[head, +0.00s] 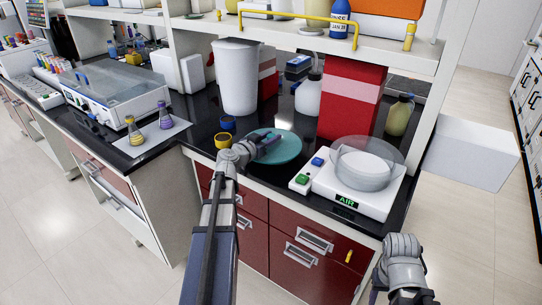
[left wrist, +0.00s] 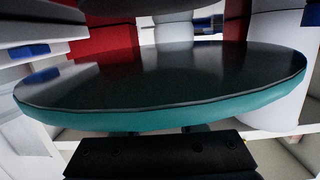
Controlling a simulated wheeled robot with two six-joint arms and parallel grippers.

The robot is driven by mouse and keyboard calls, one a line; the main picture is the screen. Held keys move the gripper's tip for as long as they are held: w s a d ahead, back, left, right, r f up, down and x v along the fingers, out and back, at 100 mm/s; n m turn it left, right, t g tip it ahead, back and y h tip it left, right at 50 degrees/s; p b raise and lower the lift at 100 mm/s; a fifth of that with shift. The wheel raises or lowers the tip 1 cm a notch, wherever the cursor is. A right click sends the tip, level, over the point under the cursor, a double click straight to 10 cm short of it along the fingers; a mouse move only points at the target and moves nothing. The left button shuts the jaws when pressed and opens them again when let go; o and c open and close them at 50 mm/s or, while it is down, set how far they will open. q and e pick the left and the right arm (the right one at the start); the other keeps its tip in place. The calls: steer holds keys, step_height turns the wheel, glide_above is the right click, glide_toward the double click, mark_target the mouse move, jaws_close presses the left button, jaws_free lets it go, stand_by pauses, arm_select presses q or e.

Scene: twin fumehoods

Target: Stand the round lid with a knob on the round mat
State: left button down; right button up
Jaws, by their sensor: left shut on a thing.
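The round lid (head: 286,152) is a wide teal disc above the black bench top, left of the balance. My left gripper (head: 266,141) reaches over its middle and is shut on it, seemingly by the knob, which the fingers hide. In the left wrist view the lid (left wrist: 160,115) spans the picture, with a teal rim and a dark glossy face, and looks roughly level. I cannot make out the round mat; the lid may cover it. My right arm shows at the lower right of the head view, but its fingers do not.
A balance (head: 345,192) with a clear round dish stands close right of the lid. A white bucket (head: 237,80) and a red box (head: 350,98) stand behind. Blue and yellow round items (head: 222,141) sit close left. A shelf crosses above the bench.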

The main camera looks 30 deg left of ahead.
arm_select(q)
steer(key=shift+f+b, duration=1.9)
steer(key=shift+f, duration=0.35)
steer(key=shift+r, duration=0.1)
steer(key=c, duration=1)
jaws_free()
steer(key=o, duration=0.5)
